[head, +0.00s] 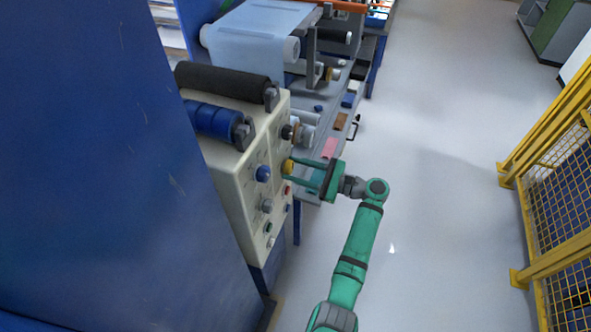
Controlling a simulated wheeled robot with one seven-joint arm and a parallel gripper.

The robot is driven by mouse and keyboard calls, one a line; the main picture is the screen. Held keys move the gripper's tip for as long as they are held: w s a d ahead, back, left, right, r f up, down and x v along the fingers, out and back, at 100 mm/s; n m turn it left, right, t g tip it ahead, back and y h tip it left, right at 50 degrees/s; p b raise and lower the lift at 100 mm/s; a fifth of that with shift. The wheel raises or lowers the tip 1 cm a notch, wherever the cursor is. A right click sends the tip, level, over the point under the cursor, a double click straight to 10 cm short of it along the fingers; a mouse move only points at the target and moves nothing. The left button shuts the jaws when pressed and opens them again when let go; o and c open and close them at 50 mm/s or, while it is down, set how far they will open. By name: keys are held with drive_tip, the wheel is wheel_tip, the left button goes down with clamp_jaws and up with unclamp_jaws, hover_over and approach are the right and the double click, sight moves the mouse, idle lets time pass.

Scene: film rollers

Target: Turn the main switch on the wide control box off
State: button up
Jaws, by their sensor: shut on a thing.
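The wide control box (237,185) is cream-coloured and stands at the left centre of the head view, with knobs and buttons on its face. My green gripper (292,172) reaches in from the right with both fingers pointing at that face. It is shut on a yellow knob (287,166) at the right part of the panel, seemingly the main switch. The fingertips partly cover the knob, and its turn position is too small to read.
A blue knob (263,173) and several small buttons sit on the panel beside the yellow knob. A black roller (222,82) and a blue roller (212,120) lie on top of the box. A yellow mesh fence (565,200) stands at right. The floor between is clear.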

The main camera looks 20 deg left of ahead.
drive_tip(key=n, duration=0.5)
drive_tip(key=shift+n, duration=0.3)
drive_tip(key=n, duration=0.4)
drive_tip(key=shift+n, duration=0.7)
drive_tip(key=o, duration=1)
drive_tip(key=shift+o, duration=0.2)
drive_tip(key=d, duration=1.1)
drive_tip(key=shift+s, duration=0.15)
drive_tip(key=shift+a+f, duration=0.1)
